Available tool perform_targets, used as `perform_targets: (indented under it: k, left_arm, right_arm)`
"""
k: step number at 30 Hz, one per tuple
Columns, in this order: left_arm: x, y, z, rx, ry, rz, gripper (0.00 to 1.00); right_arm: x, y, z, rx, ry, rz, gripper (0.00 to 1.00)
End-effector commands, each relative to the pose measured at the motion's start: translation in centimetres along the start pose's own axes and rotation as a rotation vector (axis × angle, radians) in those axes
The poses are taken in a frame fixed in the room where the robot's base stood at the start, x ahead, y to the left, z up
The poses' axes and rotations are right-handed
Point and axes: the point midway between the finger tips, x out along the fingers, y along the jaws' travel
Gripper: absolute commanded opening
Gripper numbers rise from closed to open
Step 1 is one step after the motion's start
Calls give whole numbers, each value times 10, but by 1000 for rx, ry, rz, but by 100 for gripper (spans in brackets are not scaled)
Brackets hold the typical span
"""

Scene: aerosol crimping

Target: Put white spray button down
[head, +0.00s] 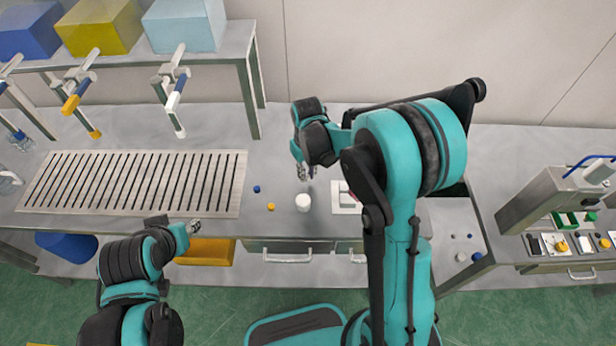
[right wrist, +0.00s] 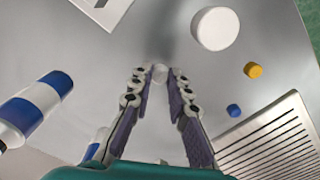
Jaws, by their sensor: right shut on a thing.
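The white spray button (right wrist: 159,73) is a small white piece between the fingertips of my right gripper (right wrist: 158,80) in the right wrist view. That gripper is shut on it, above the grey worktop. In the head view my right gripper (head: 306,174) hangs just behind a white round container (head: 303,203), and the button cannot be made out there. The container also shows in the right wrist view (right wrist: 215,28), apart from the fingers. My left gripper (head: 195,228) is low near the table's front edge; its finger opening is too small to judge.
A blue button (head: 256,189) and a yellow button (head: 271,207) lie left of the container. A slotted grate (head: 135,182) is farther left. A white square plate (head: 346,206) lies to the right. A blue-and-white striped object (right wrist: 35,103) is near the gripper in the wrist view.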

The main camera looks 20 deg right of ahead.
Motion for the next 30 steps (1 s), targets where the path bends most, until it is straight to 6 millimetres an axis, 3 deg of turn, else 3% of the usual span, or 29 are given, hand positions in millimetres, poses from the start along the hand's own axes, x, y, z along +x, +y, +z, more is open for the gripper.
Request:
perform_targets:
  k: [4,15,16,18,30]
  left_arm:
    - [6,0,4,0,0,0,40]
    - [9,0,6,0,0,0,40]
    - [9,0,6,0,0,0,40]
    - [8,0,6,0,0,0,40]
    - [3,0,2,0,0,0,40]
  right_arm:
    - [22,0,0,0,0,0,2]
    - [27,0,0,0,0,0,2]
    - [27,0,0,0,0,0,20]
    - [26,0,0,0,0,0,38]
    - [20,0,0,0,0,0,38]
